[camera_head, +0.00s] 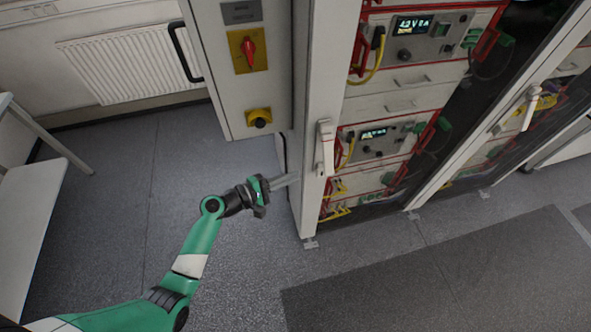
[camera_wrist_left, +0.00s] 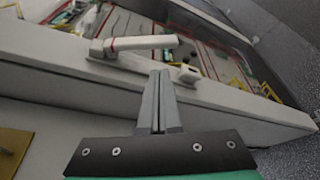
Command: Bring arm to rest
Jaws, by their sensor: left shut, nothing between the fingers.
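My left gripper (camera_head: 284,181) reaches in from the lower left on a green and white arm. Its fingers are shut with nothing between them, and they point right toward the cabinet's front edge. In the left wrist view the closed fingers (camera_wrist_left: 160,101) point at the white cabinet frame, just below a white door handle (camera_wrist_left: 140,42). The same handle (camera_head: 325,148) stands upright on the frame in the head view, a little up and right of the fingertips. I cannot tell whether the fingertips touch the frame. My right gripper is in neither view.
The battery cycler cabinet (camera_head: 312,110) holds stacked units (camera_head: 385,140) with red handles and yellow cables. A second door handle (camera_head: 530,108) is at the right. A red switch (camera_head: 249,50) sits on the side panel. A white table (camera_head: 30,215) stands left. Grey floor (camera_head: 120,190) is clear.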

